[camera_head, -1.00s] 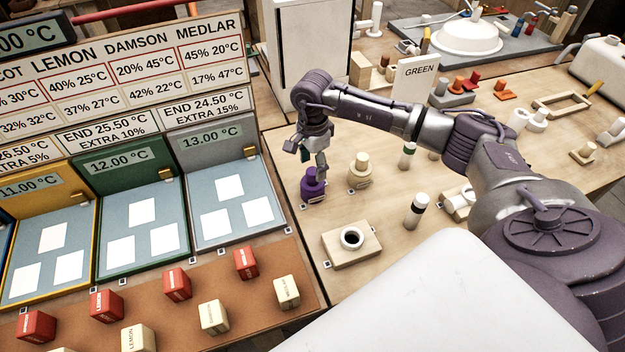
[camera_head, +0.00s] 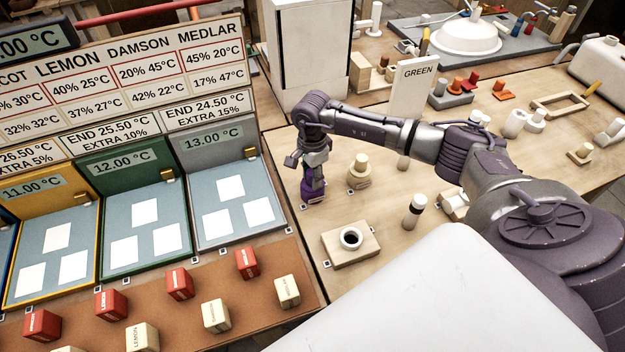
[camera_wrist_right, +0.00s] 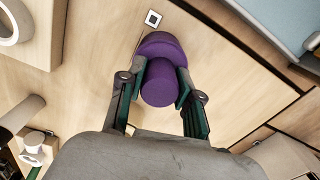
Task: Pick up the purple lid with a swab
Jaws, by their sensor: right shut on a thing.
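The purple lid (camera_head: 313,190) stands upright on the wooden table, left of a similar cream piece. In the right wrist view the purple lid (camera_wrist_right: 161,82) shows a round knob above a wider base. My right gripper (camera_head: 314,178) points down over it. In the right wrist view its two fingers (camera_wrist_right: 160,88) are on either side of the knob and shut on it. No swab can be made out on the lid. My left gripper is not in view.
A cream lid-like piece (camera_head: 359,172) stands close to the right. A wooden block with a black-holed ring (camera_head: 350,240) and a black-capped vial (camera_head: 414,210) are nearer. Trays with white squares (camera_head: 238,200) lie left. A GREEN sign (camera_head: 414,85) stands behind the arm.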

